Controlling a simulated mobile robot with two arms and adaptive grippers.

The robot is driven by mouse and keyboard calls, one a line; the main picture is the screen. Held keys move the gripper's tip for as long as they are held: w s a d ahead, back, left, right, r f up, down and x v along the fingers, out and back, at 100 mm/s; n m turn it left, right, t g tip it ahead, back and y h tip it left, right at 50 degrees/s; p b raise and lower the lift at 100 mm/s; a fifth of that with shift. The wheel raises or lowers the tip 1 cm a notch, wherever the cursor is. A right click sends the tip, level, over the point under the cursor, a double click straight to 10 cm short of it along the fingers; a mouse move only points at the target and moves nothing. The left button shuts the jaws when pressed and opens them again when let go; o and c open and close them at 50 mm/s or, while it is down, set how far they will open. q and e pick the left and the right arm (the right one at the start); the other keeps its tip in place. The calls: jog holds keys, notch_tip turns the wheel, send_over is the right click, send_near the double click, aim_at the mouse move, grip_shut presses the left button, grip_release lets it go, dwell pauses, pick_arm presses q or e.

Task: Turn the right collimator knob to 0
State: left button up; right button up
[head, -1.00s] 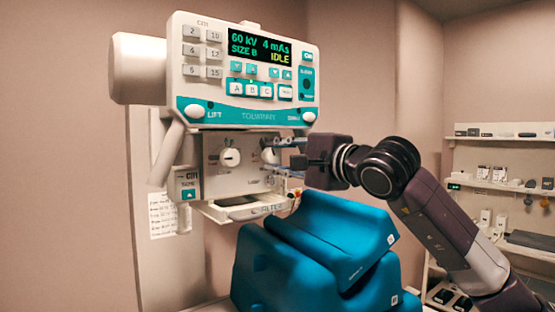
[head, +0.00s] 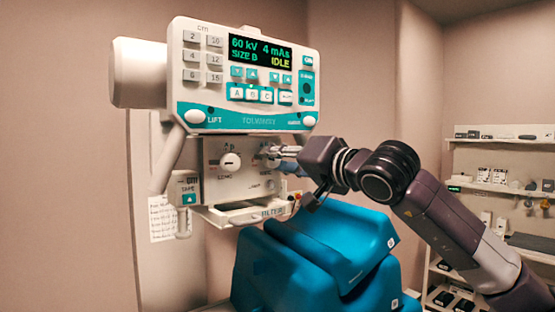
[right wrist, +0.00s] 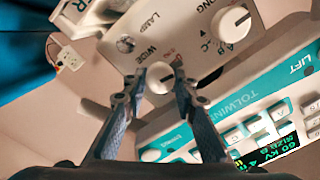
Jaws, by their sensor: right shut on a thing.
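The right collimator knob (right wrist: 159,77) is a white dial under the "WIDE" label on the collimator's pale front panel (head: 245,184). In the right wrist view it sits between the fingertips of my right gripper (right wrist: 158,84), which is shut on it. In the head view my right gripper (head: 280,154) reaches in from the right and partly covers that knob. The knob's pointer and its nearby scale are too covered and small to read. The left collimator knob (head: 230,161) is a similar white dial, free; it also shows in the right wrist view (right wrist: 231,24). My left gripper is out of view.
A control console (head: 245,75) with an "IDLE" display overhangs the knobs. A tray (head: 250,211) juts out below the panel. A blue padded support (head: 340,245) stands beneath my right forearm. Shelves (head: 500,155) line the far right wall.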

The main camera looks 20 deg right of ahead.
jog(key=shift+f+n, duration=0.15)
jog(key=shift+n, duration=1.05)
jog(key=o, duration=1.2)
jog(key=shift+c, duration=0.2)
jog(key=shift+s, duration=0.2)
jog(key=v, duration=1.1)
jog(key=shift+s, duration=0.35)
